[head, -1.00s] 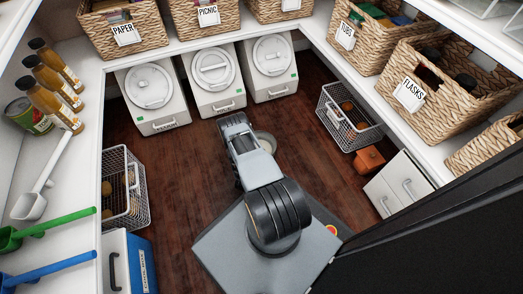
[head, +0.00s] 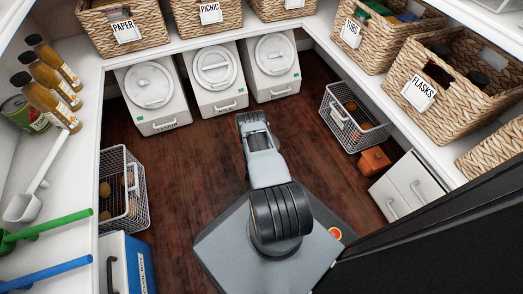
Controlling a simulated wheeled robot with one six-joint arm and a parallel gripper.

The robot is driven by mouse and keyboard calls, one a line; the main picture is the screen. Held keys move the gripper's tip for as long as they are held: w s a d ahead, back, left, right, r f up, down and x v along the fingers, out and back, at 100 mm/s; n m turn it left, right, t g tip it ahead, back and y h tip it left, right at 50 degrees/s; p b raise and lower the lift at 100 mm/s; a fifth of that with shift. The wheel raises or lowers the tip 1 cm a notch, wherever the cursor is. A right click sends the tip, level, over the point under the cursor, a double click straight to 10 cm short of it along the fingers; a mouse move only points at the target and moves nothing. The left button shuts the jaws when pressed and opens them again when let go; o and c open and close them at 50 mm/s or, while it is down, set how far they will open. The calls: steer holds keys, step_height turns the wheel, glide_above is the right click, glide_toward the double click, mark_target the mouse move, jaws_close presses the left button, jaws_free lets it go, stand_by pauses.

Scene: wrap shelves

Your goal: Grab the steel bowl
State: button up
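No steel bowl can be made out in the head view now. A round, pale metallic rim showed on the floor just right of my arm a second ago, and my arm now covers that spot. My arm reaches forward over the dark wood floor in the middle. My gripper is hidden below and behind my own arm links, so neither its fingers nor anything in them can be seen.
White lidded bins (head: 215,80) stand along the back. Wire baskets stand on the floor at left (head: 124,190) and right (head: 352,118). An orange box (head: 374,160) and white drawers (head: 408,187) are at right. Shelves hold wicker baskets (head: 455,97), bottles and scoops. The floor around my arm is clear.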

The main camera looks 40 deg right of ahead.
jaws_close()
stand_by(0.5)
